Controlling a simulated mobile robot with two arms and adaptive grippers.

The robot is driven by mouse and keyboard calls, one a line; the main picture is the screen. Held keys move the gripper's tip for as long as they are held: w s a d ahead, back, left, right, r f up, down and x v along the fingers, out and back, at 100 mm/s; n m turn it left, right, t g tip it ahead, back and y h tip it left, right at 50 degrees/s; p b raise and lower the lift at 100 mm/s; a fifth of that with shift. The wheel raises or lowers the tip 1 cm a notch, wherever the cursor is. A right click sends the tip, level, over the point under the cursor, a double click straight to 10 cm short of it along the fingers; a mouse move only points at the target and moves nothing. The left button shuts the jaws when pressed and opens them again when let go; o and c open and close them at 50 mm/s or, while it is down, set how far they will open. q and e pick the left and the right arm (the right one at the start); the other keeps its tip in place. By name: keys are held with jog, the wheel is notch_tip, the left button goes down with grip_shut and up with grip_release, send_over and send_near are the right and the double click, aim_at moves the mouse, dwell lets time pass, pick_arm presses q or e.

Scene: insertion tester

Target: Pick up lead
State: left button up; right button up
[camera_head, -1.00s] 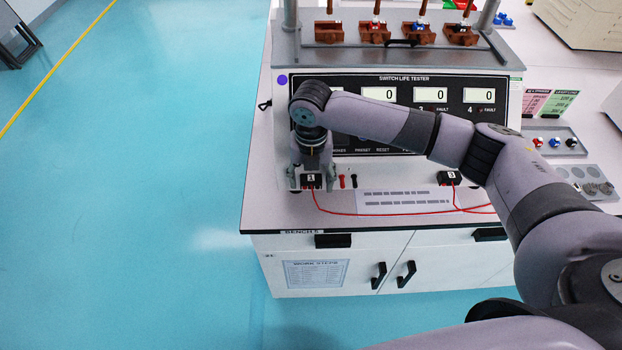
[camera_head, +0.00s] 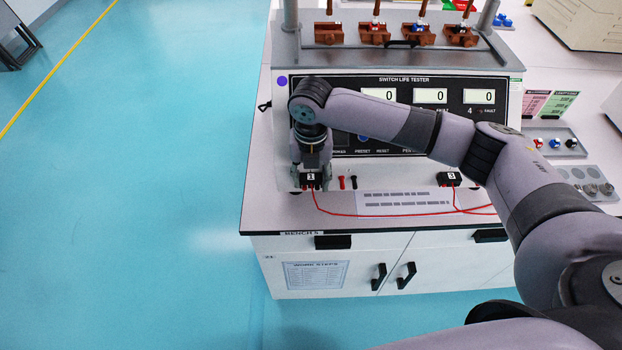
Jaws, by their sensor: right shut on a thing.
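The lead's black block (camera_head: 311,181), marked 1, is between the fingers of my right gripper (camera_head: 311,178) at the left front of the bench. My right gripper is shut on it, pointing down. A red wire (camera_head: 345,213) runs from the block to the right across the bench top. A second black block (camera_head: 449,179), marked 3, lies further right with its own red wire. I cannot tell if the held block is clear of the surface. My left gripper is not in view.
The switch life tester (camera_head: 420,110) stands right behind my right gripper, with displays reading 0. A red and a black post (camera_head: 342,182) stand just right of the gripper. A printed sheet (camera_head: 405,202) lies on the bench top (camera_head: 270,212). Blue floor is clear on the left.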

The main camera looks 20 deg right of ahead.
aim_at(311, 179)
notch_tip(311, 179, up, 19)
jog(key=b, duration=0.2)
jog(key=shift+r, duration=0.15)
jog(key=s+a+p, duration=0.1)
jog(key=s+p, duration=0.2)
jog(key=s, duration=0.3)
jog(key=shift+a+p, duration=0.3)
jog(key=shift+a, duration=0.05)
jog(key=shift+w, duration=0.1)
